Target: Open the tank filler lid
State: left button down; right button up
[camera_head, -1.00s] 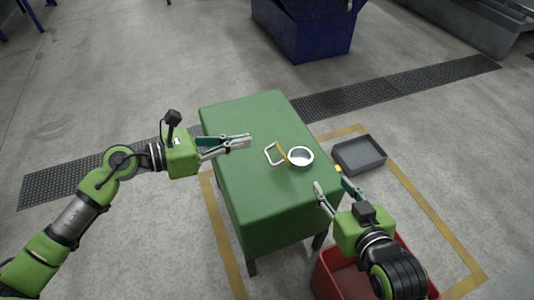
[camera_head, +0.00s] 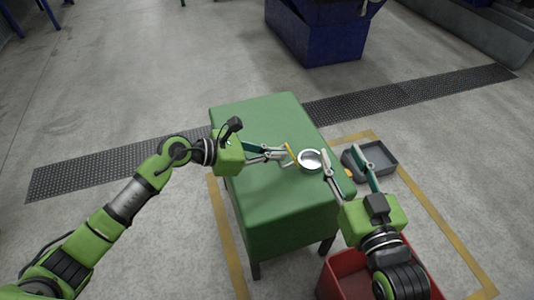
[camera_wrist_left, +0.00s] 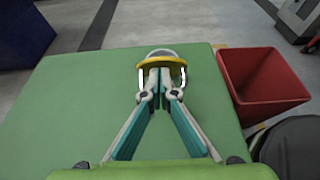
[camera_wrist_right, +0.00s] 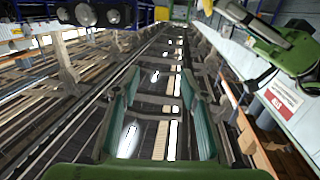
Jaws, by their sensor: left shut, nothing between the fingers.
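The yellow filler lid (camera_head: 290,154) stands on edge at the left side of the white filler ring (camera_head: 310,160) on the green tank top. The ring's opening shows. My left gripper (camera_head: 285,156) is shut and empty at the lid's handle side. In the left wrist view my left gripper (camera_wrist_left: 161,92) has its fingertips between the legs of the white handle (camera_wrist_left: 141,82), close to the yellow lid (camera_wrist_left: 151,62); I cannot tell whether they touch it. My right gripper (camera_head: 349,165) is open and empty right of the ring; in its wrist view the fingers stand apart.
A grey tray (camera_head: 380,158) lies on the floor to the right. A red bin (camera_head: 345,285) stands in front, below my right arm. A blue container (camera_head: 320,35) is farther back.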

dwell(0.3)
